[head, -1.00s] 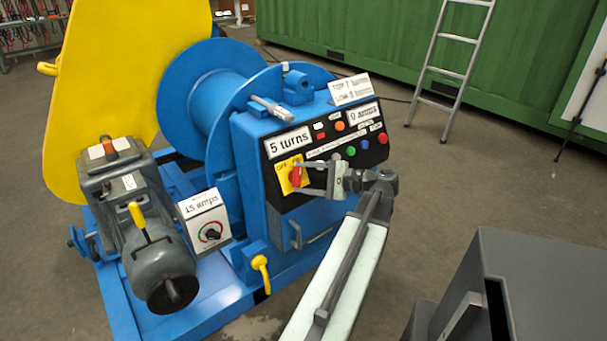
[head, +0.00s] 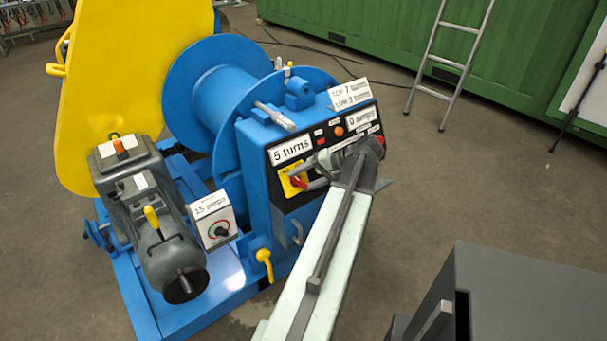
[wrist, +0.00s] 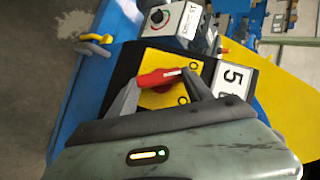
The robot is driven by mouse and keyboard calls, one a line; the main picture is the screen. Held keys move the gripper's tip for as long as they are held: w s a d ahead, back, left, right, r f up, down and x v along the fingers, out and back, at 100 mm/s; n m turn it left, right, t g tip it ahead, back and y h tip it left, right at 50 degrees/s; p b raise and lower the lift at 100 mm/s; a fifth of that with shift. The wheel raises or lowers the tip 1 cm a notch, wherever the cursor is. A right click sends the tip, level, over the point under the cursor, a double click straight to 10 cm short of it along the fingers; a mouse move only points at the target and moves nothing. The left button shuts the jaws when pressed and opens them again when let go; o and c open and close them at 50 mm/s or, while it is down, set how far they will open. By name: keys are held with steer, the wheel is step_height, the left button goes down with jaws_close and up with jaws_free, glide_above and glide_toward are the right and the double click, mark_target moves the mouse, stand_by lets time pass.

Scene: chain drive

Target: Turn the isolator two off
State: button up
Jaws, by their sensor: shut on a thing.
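The isolator is a red rotary handle (wrist: 158,79) on a yellow plate (wrist: 162,99), set in the black control panel of the blue winch cabinet. In the head view the handle (head: 299,182) shows partly between the fingers, below the "5 turns" label. My gripper (wrist: 160,80) is shut on the red handle, with one dark finger at each end of it. In the head view my gripper (head: 305,174) reaches in from the right and hides part of the panel. The handle lies slightly tilted across the wrist view. I cannot read the plate's markings clearly.
A white "15 amps" box (head: 212,219) with a dial stands left of the panel. A grey motor (head: 160,235) and a yellow guard (head: 125,75) are further left. A yellow lever (head: 264,262) sticks out below. A dark grey cabinet (head: 520,290) stands right. Open floor lies behind it.

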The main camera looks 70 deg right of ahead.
steer(key=shift+w+r+n+g+h+p, duration=0.15)
steer(key=shift+n+g+p, duration=0.25)
steer(key=shift+n+p, duration=0.25)
steer(key=shift+w+r+n+g+h+p, duration=0.15)
steer(key=shift+n+g+p, duration=0.25)
steer(key=shift+n+p, duration=0.2)
steer(key=o, duration=1.4)
steer(key=shift+s, duration=0.1)
steer(key=p+v, duration=0.6)
steer(key=v, duration=0.1)
steer(key=shift+s+r, duration=0.15)
steer(key=shift+r, duration=0.15)
